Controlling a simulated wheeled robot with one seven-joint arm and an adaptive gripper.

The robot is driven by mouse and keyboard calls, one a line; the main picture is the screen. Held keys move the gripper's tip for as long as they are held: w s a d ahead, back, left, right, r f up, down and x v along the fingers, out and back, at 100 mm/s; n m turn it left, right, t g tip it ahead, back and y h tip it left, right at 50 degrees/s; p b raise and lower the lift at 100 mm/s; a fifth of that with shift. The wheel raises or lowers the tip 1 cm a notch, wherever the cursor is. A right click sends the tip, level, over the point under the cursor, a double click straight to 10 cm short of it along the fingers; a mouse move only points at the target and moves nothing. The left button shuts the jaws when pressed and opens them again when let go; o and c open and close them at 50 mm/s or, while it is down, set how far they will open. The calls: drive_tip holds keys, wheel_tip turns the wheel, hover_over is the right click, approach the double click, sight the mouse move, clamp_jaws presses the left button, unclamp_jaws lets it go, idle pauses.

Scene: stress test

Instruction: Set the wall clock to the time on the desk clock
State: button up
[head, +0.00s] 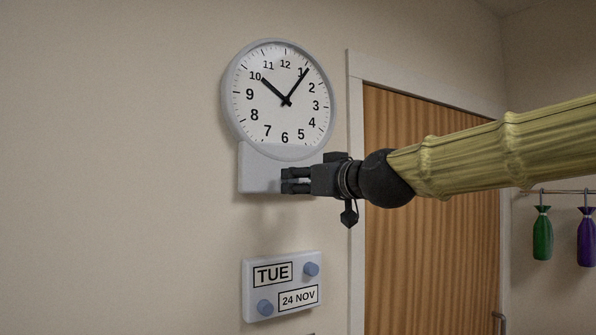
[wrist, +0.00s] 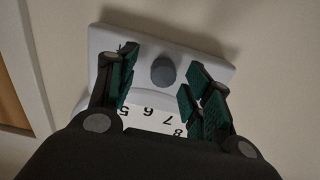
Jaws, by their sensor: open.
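The wall clock (head: 241,112) has a round grey case and a white dial. Its shorter, thicker hand points near 10 and its longer hand near 1. A pale box (head: 256,165) joins its lower edge. In the wrist view this box (wrist: 205,62) carries a round grey knob (wrist: 163,71), and part of the dial (wrist: 150,118) shows upside down. My gripper (head: 284,181) is in front of the box. In the wrist view its green-padded fingers (wrist: 161,75) are open on either side of the knob; whether they touch it is unclear. No desk clock is in view.
A calendar panel (head: 262,295) reading TUE and 24 NOV, with two blue knobs, hangs below the clock. A wooden door (head: 420,255) in a pale frame stands to the right. Green (head: 542,236) and purple (head: 587,240) bags hang from a rail. Left wall is bare.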

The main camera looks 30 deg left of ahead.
drive_tip(key=shift+w+a+r, duration=0.2)
drive_tip(key=shift+w+a, duration=0.15)
drive_tip(key=shift+a, duration=0.1)
drive_tip(key=shift+a+p, duration=0.5)
drive_tip(key=shift+a, duration=0.05)
drive_tip(key=shift+s+d+r, duration=0.1)
drive_tip(key=shift+s, duration=0.1)
drive_tip(key=c, duration=1.1)
